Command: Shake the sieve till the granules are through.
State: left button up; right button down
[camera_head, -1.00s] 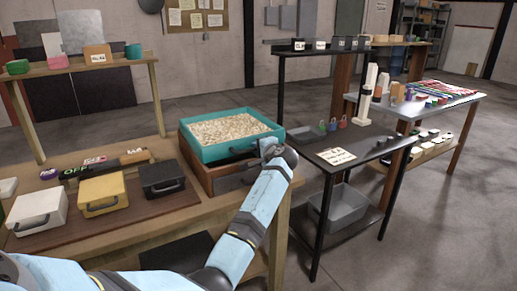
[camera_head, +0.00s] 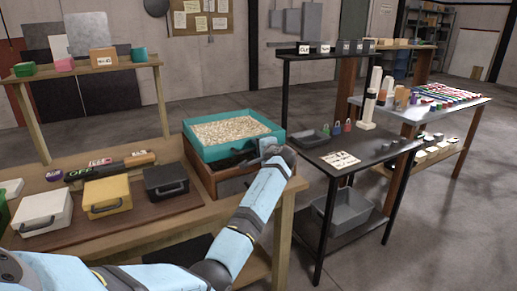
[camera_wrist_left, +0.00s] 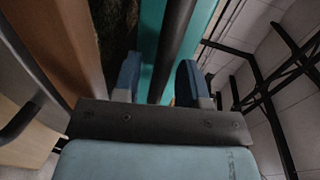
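The sieve (camera_head: 207,153) is a teal square frame full of pale granules (camera_head: 230,130). It is over an open wooden box (camera_head: 205,178) with a dark front, and a dark gap shows between them. My left gripper (camera_head: 268,150) is at the sieve's near right side. The exact contact is hidden. My right gripper is not in view.
White (camera_head: 42,212), yellow (camera_head: 106,195) and black (camera_head: 166,181) cases stand on the bench left of the box. A black shelf stand (camera_head: 318,168) with a grey bin (camera_head: 342,210) is close on the right. Open floor lies farther right.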

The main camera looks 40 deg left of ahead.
pick_arm(q)
jog(key=v, duration=1.3)
jog(key=shift+d+p, duration=0.4)
jog(key=shift+s, duration=0.1)
